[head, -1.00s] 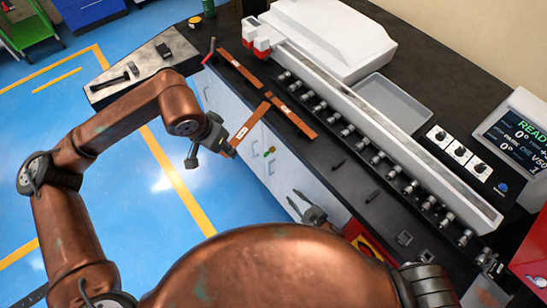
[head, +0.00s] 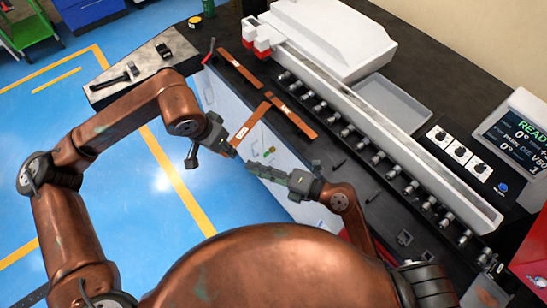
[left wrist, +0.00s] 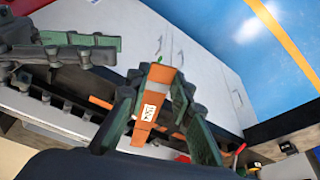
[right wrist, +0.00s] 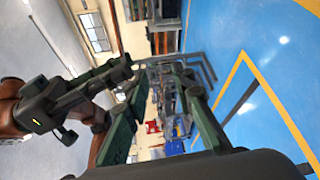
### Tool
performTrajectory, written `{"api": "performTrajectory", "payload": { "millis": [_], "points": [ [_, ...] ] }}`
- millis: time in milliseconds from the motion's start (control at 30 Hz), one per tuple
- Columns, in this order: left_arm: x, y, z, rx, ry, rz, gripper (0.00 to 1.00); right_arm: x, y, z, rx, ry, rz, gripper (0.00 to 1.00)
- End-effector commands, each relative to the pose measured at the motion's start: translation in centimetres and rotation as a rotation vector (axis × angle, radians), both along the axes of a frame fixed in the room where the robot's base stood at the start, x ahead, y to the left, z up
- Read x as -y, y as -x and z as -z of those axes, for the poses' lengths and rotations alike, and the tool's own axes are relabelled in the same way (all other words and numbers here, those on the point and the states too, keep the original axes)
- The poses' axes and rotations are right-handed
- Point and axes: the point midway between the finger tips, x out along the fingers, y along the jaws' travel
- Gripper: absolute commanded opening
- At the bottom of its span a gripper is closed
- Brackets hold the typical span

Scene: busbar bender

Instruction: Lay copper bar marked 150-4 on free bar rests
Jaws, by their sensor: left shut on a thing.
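My left gripper (head: 228,150) is shut on a flat copper bar (head: 249,122), held in front of the bench edge. The left wrist view shows the bar (left wrist: 160,76) between the fingers, with a white label whose marking is too small to read surely. My right gripper (head: 262,170) is close to the left one, below and right of the held bar; its fingers look apart and empty in the right wrist view (right wrist: 160,88). Two small dark pieces, perhaps bar rests (head: 338,163), lie on the bench with no bar on them.
Two other copper bars, one at the back (head: 240,68) and a labelled one (head: 292,115), lie on the dark bench. A long machine with a row of metal rollers (head: 348,131) runs behind them. A grey tray (head: 385,103) and a READY display (head: 520,130) stand farther right.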

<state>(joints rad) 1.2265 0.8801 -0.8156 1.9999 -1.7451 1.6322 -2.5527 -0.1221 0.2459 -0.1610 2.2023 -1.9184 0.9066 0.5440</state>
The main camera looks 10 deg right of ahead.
Motion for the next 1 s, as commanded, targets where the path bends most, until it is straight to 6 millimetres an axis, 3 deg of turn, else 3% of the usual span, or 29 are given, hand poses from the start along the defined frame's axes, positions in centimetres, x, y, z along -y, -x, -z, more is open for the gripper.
{"api": "performTrajectory", "payload": {
  "millis": [100, 200, 333, 1000],
  "points": [
    [0.0, 0.0, -0.1, 0.002, 0.001, 0.0, 0.0, 2.7, -0.2, -2.3, -0.032, -0.111, 0.081, 0.23],
    [0.0, 0.0, -0.1, 0.002, 0.001, 0.0, 0.0, 4.2, -0.3, -3.6, -0.047, -0.175, 0.121, 0.23],
    [0.0, 0.0, -0.1, 0.002, 0.001, 0.0, 0.0, 4.6, -0.7, -4.2, -0.057, -0.211, 0.141, 0.23],
    [0.0, 0.0, -0.1, 0.002, 0.001, 0.0, 0.0, -3.2, -7.4, -4.3, -0.058, -0.215, 0.14, 0.23]
  ]
}}
